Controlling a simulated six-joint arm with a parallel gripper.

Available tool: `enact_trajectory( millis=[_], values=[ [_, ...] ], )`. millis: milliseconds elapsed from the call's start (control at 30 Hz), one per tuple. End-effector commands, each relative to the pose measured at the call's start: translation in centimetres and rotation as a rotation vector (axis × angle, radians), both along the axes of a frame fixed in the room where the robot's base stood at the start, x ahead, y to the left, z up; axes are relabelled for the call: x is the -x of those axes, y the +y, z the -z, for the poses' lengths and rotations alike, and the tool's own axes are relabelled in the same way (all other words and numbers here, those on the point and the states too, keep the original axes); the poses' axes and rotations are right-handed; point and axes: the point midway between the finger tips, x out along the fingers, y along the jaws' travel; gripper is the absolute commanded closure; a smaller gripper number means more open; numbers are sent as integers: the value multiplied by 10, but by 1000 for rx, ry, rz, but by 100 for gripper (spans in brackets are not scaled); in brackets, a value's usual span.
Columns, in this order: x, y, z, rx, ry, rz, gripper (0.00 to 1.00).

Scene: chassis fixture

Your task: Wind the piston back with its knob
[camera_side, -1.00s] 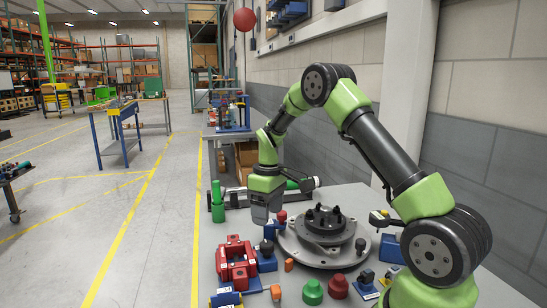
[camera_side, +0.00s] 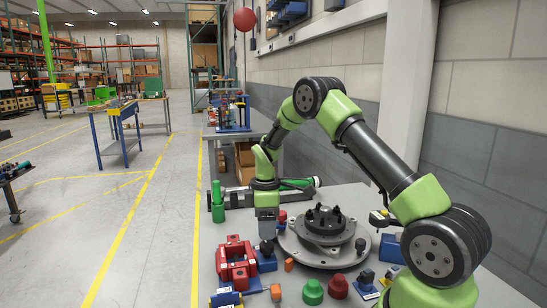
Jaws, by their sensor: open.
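A red caliper-like body (camera_side: 236,264) sits on the table at the front left of the round fixture. Beside it on its right is a blue block (camera_side: 266,262) with a dark round knob (camera_side: 266,247) on top. The piston itself is too small to tell apart. My gripper (camera_side: 267,236) points straight down just above the dark knob. It is open; its fingers look narrow from this side. I cannot tell whether the fingers are around the knob or still above it.
A grey round hub plate (camera_side: 350,252) with dark studs stands to the right. Green (camera_side: 313,292) and red (camera_side: 338,287) domed pieces lie in front. A green cylinder (camera_side: 217,205) stands behind left, and a dark bar with a green sleeve (camera_side: 295,184) lies behind.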

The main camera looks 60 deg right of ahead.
Motion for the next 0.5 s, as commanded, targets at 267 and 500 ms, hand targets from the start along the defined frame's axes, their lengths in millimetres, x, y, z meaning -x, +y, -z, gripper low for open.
enact_trajectory(
  millis=[267, 500],
  values=[
    [-1, 3, -60, 6, -18, 23, 37],
    [6, 30, -103, 14, -94, 143, 37]
  ],
)
